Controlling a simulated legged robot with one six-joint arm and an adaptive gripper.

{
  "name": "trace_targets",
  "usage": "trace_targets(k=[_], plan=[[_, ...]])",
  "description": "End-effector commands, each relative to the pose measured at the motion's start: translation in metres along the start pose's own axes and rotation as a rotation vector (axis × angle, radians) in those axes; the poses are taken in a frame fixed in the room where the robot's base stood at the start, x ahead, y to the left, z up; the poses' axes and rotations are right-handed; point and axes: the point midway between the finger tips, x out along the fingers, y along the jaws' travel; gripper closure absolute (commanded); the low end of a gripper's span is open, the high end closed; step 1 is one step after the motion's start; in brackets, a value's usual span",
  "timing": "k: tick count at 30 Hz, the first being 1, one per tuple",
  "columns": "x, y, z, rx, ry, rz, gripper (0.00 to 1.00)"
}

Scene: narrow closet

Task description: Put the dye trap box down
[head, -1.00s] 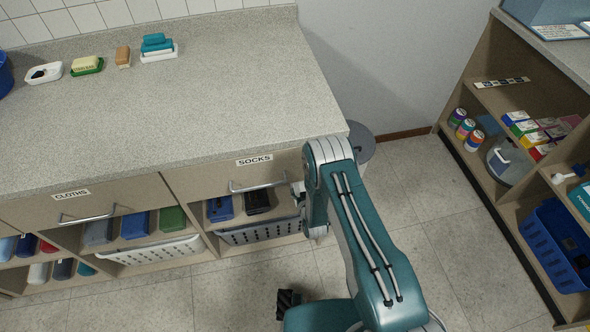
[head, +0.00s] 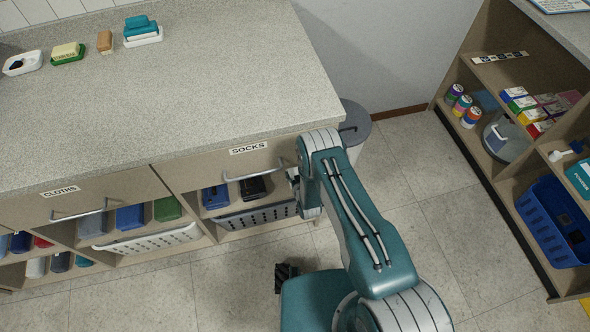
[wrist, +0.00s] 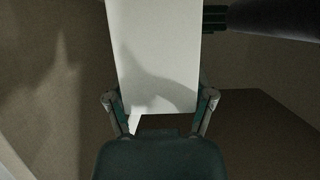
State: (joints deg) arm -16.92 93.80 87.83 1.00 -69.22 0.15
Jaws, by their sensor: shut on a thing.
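In the wrist view my gripper (wrist: 160,108) is shut on a plain pale box (wrist: 158,50), one finger on each side of it. No label shows on the face I see, so I cannot read that it is the dye trap box. The box reaches up past the top of the wrist view. In the head view my arm bends down in front of the counter near the SOCKS drawer (head: 238,168); my gripper and the box are hidden there.
The counter (head: 190,95) has a wide bare area, with soap dishes (head: 143,36) at its back left. Below are open cubbies with a white basket (head: 150,240). A grey bin (head: 355,125) stands at the counter's end. Shelves at right hold cans, small boxes and a blue basket (head: 553,222).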

Motion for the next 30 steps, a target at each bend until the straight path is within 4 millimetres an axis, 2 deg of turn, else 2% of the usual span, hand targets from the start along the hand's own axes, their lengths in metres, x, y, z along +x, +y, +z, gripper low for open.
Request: trace_targets(k=[6,30], plan=[[0.003,0.0,0.009,0.0,0.0,0.0,0.79],[0.007,0.0,0.015,0.0,0.001,0.0,0.79]])
